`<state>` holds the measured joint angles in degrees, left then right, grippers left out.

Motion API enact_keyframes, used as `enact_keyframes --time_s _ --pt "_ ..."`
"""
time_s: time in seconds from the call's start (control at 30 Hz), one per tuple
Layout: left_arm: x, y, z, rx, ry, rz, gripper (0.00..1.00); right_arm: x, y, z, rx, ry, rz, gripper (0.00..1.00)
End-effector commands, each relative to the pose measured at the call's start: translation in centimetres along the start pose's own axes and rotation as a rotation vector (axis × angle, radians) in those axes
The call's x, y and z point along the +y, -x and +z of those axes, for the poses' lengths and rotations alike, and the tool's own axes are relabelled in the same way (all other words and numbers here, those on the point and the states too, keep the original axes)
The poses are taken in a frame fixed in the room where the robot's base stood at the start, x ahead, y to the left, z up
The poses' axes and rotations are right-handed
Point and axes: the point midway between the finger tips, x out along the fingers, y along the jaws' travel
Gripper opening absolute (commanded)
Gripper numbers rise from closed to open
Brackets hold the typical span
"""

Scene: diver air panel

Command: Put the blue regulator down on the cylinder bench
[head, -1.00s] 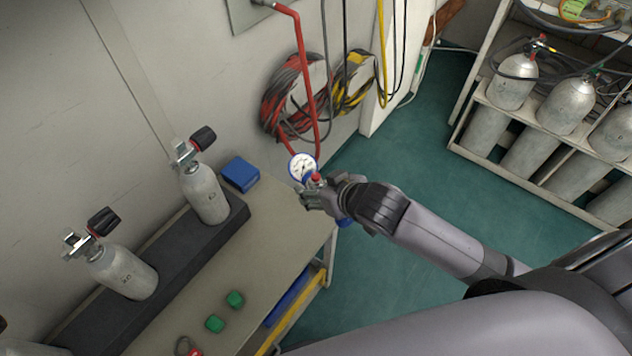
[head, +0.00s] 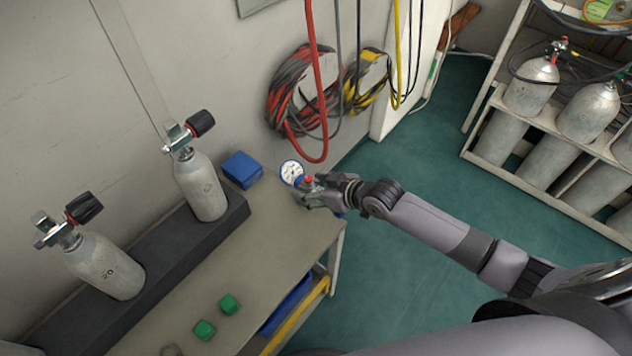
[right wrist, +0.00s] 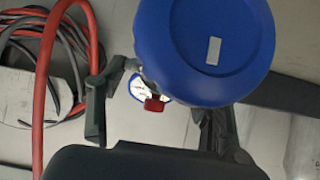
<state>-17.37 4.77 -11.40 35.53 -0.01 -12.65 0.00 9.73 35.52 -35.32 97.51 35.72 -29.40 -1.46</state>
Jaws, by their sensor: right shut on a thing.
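The blue regulator (right wrist: 235,45) fills the upper middle of the right wrist view, with a red fitting and part of a white dial by it. In the head view its white gauge (head: 291,172) shows at the tip of my right gripper (head: 308,190). My right gripper is shut on the regulator, over the far right end of the cylinder bench (head: 262,262). I cannot tell whether the regulator touches the bench top. Most of its blue body is hidden behind the gripper in the head view. My left gripper is not in view.
Two grey cylinders (head: 200,187) with black-knobbed valves stand in a dark block (head: 165,270) along the wall. A blue box (head: 242,169) sits near the regulator. Two green caps (head: 228,304) lie toward the front. A red hose (head: 318,90) hangs behind. The bench middle is clear.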

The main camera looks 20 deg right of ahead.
Motion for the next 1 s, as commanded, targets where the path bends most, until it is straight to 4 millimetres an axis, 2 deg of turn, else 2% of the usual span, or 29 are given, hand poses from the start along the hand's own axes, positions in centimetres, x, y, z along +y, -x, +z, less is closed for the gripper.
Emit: enact_keyframes --time_s 0.03,0.6,1.0 --pt "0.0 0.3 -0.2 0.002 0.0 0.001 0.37 -0.5 0.1 -0.5 0.007 -0.002 -0.001 0.07" --pt "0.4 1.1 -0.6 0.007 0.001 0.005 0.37 -4.8 0.0 -0.3 0.007 -0.002 -0.001 0.07" --pt "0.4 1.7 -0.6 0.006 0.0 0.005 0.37 -5.0 0.1 -0.2 0.005 0.001 0.001 0.07"
